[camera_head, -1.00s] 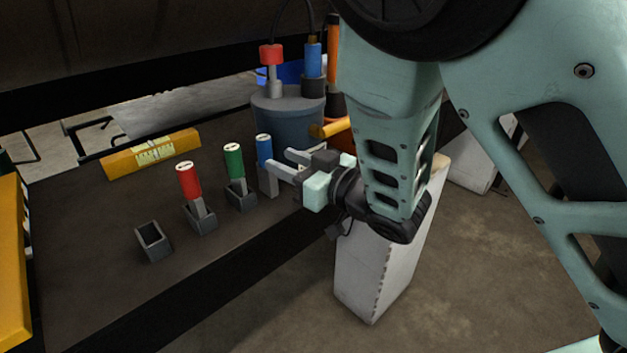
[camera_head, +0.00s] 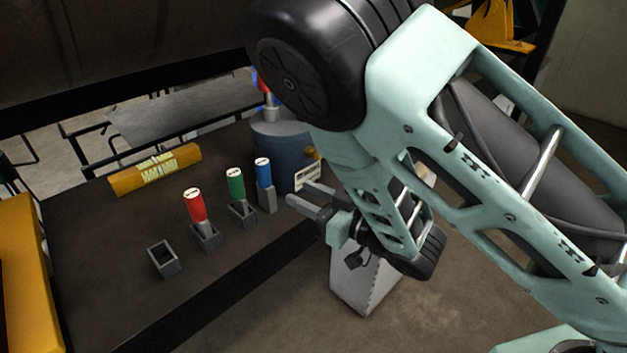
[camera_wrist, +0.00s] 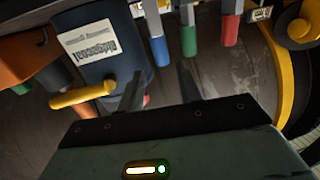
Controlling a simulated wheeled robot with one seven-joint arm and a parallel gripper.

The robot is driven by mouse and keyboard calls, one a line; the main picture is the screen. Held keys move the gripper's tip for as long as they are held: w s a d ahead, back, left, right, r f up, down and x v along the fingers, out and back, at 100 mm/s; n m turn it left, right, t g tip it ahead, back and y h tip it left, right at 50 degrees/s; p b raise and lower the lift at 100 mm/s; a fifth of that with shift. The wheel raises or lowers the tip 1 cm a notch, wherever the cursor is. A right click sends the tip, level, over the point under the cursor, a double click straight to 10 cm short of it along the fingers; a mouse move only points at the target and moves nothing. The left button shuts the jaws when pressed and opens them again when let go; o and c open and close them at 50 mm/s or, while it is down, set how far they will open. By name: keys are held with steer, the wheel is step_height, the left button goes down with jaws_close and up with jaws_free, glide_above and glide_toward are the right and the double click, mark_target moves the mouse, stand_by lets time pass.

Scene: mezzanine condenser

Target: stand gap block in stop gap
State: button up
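No thing in view is marked as the gap block or the stop gap, so I cannot tell which they are. A red-topped piece (camera_head: 195,206) and a green-topped piece (camera_head: 236,186) stand upright in grey holders on the dark bench. A blue-topped piece (camera_head: 264,174) stands on a grey stem beside them. An empty grey holder (camera_head: 163,259) is nearest the front left. My gripper (camera_head: 298,193) is open and empty, right of the blue-topped piece and apart from it. The wrist view shows my gripper (camera_wrist: 160,88) with its fingers spread, and the blue-topped piece (camera_wrist: 159,51) beyond them.
A blue-grey pot (camera_head: 279,150) with a label stands behind my gripper. A yellow bar (camera_head: 155,171) lies at the back left. A yellow-orange object (camera_head: 20,270) borders the left side. A white block (camera_head: 360,280) stands below my gripper. The front middle of the bench is clear.

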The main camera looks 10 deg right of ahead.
steer(key=shift+s+d+p, duration=0.35)
steer(key=shift+d+p, duration=0.05)
steer(key=shift+p, duration=0.35)
